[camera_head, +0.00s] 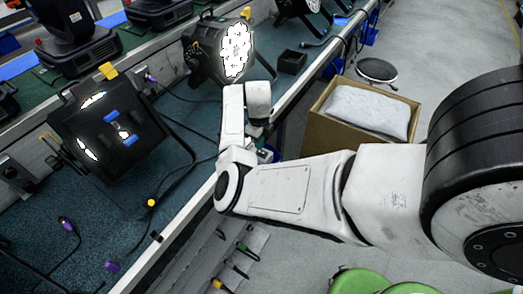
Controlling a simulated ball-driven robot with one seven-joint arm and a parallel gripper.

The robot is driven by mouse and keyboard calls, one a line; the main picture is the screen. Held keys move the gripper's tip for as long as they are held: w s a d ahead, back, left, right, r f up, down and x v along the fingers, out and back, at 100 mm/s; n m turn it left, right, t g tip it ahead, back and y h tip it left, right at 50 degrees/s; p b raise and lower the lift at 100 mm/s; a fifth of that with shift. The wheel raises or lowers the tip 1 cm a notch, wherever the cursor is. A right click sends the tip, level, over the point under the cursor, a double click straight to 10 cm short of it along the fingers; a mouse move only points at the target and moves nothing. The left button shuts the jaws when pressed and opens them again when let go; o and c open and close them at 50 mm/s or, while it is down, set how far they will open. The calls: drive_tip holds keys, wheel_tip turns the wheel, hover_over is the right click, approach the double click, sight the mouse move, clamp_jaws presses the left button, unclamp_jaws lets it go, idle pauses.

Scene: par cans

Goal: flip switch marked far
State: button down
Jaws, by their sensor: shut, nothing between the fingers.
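No switch marked far can be made out, and no label is readable. A black par can (205,62) with a bright lit face of white lamps stands on the bench's far part. A second black par can (75,125), with blue pieces and a few bright patches on its face, stands nearer on the left. My gripper (256,130) is a small dark part below my white wrist, over the bench's right edge. It is shut and empty, apart from both par cans in the picture. Its fingertips are mostly hidden and too small to make out.
The blue-green bench (185,120) carries black cables. A small black box (291,61) sits near its right edge. A cardboard box (340,136) holding a white bag (368,110) stands right of the bench. Green round tops (360,282) show at the bottom.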

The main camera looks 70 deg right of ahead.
wheel_tip(320, 180, up, 5)
drive_tip(key=p, duration=0.3)
drive_tip(key=shift+p, duration=0.35)
idle(0.3)
drive_tip(key=s+r+n+h, duration=0.2)
drive_tip(key=s+n, duration=0.2)
drive_tip(key=n, duration=0.4)
drive_tip(key=s+a+n+y, duration=0.1)
drive_tip(key=s+a+n, duration=0.3)
drive_tip(key=a+n, duration=1.1)
drive_tip(key=s+a+n+t, duration=0.1)
drive_tip(key=s+a+n, duration=0.2)
drive_tip(key=a+n, duration=1.1)
drive_tip(key=a, duration=0.3)
drive_tip(key=shift+s+f+n+y, duration=0.2)
drive_tip(key=shift+s+n+y, duration=0.2)
